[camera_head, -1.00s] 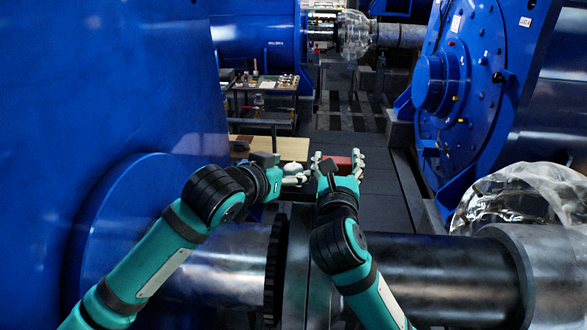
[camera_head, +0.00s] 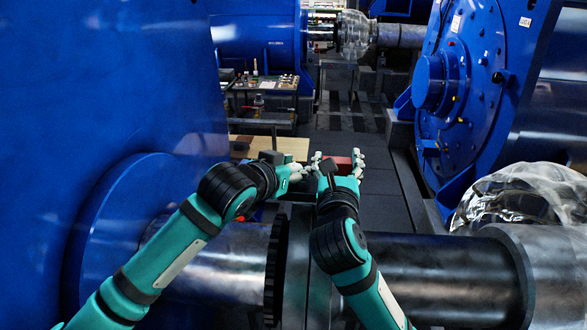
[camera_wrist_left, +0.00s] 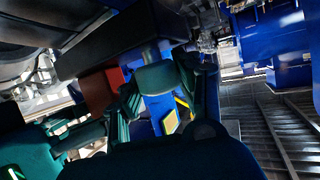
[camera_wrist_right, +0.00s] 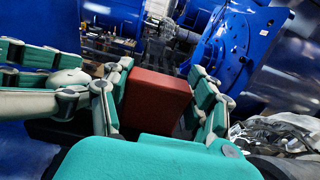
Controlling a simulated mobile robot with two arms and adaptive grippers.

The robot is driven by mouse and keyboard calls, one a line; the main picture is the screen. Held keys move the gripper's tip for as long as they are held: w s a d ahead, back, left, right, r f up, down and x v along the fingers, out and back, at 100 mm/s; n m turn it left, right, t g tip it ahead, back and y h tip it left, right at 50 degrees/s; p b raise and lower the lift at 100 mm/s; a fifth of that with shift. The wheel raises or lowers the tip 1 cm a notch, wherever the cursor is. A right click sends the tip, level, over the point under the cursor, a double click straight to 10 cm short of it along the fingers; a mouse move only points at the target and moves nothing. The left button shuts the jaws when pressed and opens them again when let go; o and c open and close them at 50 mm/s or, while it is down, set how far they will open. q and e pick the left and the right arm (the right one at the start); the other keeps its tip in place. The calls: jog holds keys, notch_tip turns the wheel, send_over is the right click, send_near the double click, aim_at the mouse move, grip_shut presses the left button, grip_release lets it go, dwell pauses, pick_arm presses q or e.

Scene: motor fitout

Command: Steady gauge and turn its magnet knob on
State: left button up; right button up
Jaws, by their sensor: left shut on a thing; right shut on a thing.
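The gauge's red block-shaped base (camera_head: 342,161) is above the shaft, between the fingers of my right gripper (camera_head: 338,160). In the right wrist view the red base (camera_wrist_right: 155,100) fills the space between the fingers of my right gripper (camera_wrist_right: 160,95), which is shut on it. My left gripper (camera_head: 298,170) is just left of the right one, its fingertips close to the base. In the left wrist view the red base (camera_wrist_left: 100,90) shows beside my left gripper (camera_wrist_left: 165,90). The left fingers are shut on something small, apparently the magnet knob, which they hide. The gauge's dial is not clear.
A large blue housing (camera_head: 110,100) stands close on the left. The dark shaft (camera_head: 440,275) crosses below my arms. A blue motor (camera_head: 460,80) and clear plastic wrap (camera_head: 525,195) are at right. A tool cart (camera_head: 265,85) stands behind; the dark floor between is clear.

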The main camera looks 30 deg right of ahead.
pick_arm(q)
jog(key=shift+f+m+g, duration=0.1)
jog(key=shift+m+g, duration=0.2)
jog(key=shift+g, duration=0.1)
jog(key=shift+m+g+h, duration=0.6)
jog(key=shift+m+g, duration=0.3)
jog(key=m+g+h, duration=0.1)
jog(key=m+g, duration=0.2)
jog(key=shift+w+g, duration=0.1)
jog(key=shift+g, duration=0.3)
jog(key=m+g, duration=0.3)
jog(key=shift+w+a+m+g, duration=0.1)
jog(key=shift+w+m+g, duration=0.15)
jog(key=shift+m+g, duration=0.65)
jog(key=shift+g, duration=0.1)
jog(key=shift+s+g, duration=0.25)
jog(key=shift+g, duration=0.05)
jog(key=o, duration=1.1)
jog(key=shift+o, duration=0.3)
jog(key=shift+s, duration=0.1)
